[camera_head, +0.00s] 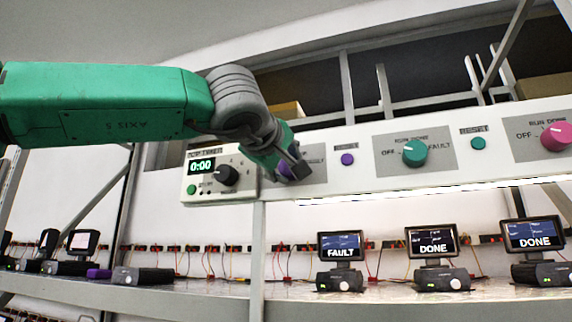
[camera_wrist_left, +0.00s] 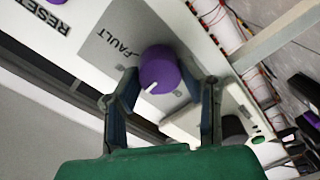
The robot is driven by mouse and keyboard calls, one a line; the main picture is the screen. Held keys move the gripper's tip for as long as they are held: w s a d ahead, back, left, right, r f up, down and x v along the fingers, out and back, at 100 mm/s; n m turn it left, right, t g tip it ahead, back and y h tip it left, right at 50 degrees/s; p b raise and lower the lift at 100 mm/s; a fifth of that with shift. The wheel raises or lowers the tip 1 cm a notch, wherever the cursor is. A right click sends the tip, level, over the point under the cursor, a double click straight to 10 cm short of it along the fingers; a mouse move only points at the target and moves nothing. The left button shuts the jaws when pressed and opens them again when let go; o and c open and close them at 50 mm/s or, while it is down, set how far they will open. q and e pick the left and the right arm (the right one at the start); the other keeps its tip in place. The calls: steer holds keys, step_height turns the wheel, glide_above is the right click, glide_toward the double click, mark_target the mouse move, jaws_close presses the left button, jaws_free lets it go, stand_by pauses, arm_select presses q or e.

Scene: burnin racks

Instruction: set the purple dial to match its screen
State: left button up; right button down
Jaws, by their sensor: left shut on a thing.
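The purple dial (camera_wrist_left: 159,72) sits on a grey label plate in the left wrist view, with its white pointer towards the lower left. The word FAULT (camera_wrist_left: 124,46) is printed to its upper left, and the pointer is not aimed at it. My left gripper (camera_wrist_left: 165,88) has one finger on each side of the dial and is shut on it. In the head view my left gripper (camera_head: 293,170) covers most of the dial and its labels. A screen (camera_head: 340,246) reading FAULT stands below and right of it. My right gripper is not in view.
A timer box (camera_head: 222,175) with a black knob adjoins the gripper on the left. A purple button (camera_head: 347,159), teal dial (camera_head: 414,153), teal button (camera_head: 478,143) and pink dial (camera_head: 556,136) line the panel rightward. Two screens, (camera_head: 432,241) and (camera_head: 533,235), read DONE.

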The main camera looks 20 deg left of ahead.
arm_select(q)
steer(key=o, duration=1.1)
steer(key=shift+w+f, duration=0.1)
steer(key=shift+c, duration=0.2)
steer(key=shift+o, duration=0.4)
steer(key=shift+w+f, duration=0.1)
steer(key=shift+w, duration=0.3)
steer(key=shift+s, duration=0.55)
steer(key=s, duration=1)
steer(key=shift+s+a, duration=0.2)
steer(key=shift+s, duration=0.15)
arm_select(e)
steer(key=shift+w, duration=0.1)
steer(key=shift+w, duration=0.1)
arm_select(q)
steer(key=shift+d, duration=0.1)
